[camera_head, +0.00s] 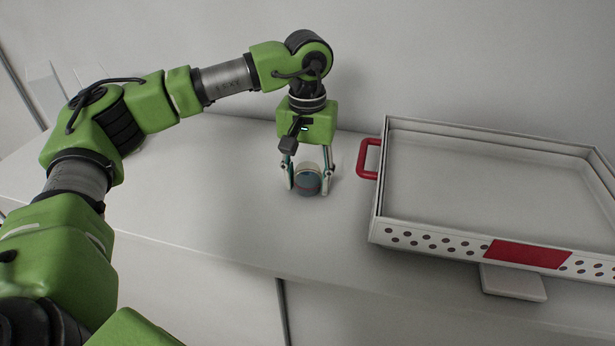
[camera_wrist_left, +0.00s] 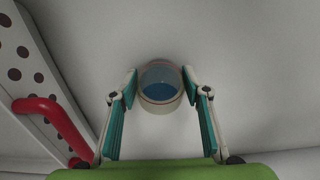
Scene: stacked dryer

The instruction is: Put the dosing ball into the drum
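The dosing ball (camera_head: 308,181) is small and round, bluish with a pale band, and sits on the white top surface. My left gripper (camera_head: 309,187) points down over it, with one finger on each side. In the left wrist view the ball (camera_wrist_left: 160,88) shows a pale rim and a blue inside, between the two teal-padded fingertips (camera_wrist_left: 160,86). The fingertips are very close to its sides; I cannot tell whether they press on it. The drum is not in view. My right gripper is not in view.
A white tray-like drawer (camera_head: 437,245) with raised walls, a red handle (camera_head: 369,158) and a red front panel stands right of the gripper. The handle also shows in the left wrist view (camera_wrist_left: 57,122). The surface left of the ball is clear; a wall closes off the back.

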